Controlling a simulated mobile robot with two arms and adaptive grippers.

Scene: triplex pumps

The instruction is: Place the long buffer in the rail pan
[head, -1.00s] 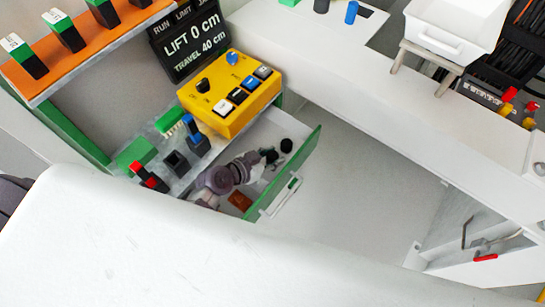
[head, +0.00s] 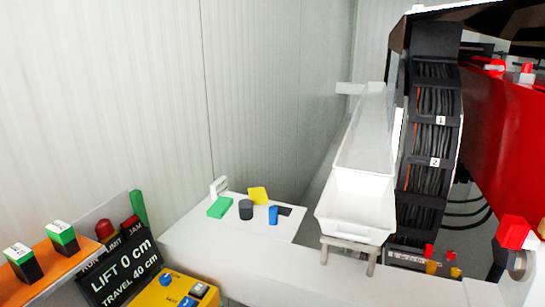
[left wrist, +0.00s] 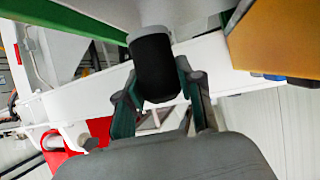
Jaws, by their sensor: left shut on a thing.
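My left gripper (left wrist: 158,82) is shut on a black cylinder with a pale end, which I take to be the long buffer (left wrist: 155,62). It shows large between the two fingers in the left wrist view. The head view shows neither gripper nor this held piece. A white open pan, which I take to be the rail pan (head: 356,208), stands on a small stand right of centre in the head view. Its visible inside looks empty. My right gripper is not in view.
A white side shelf holds a green block (head: 220,207), a dark cylinder (head: 246,209), a yellow piece (head: 258,195) and a blue cylinder (head: 273,215). A black cable chain (head: 432,150) rises right of the pan. The lift display (head: 118,270) is at lower left.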

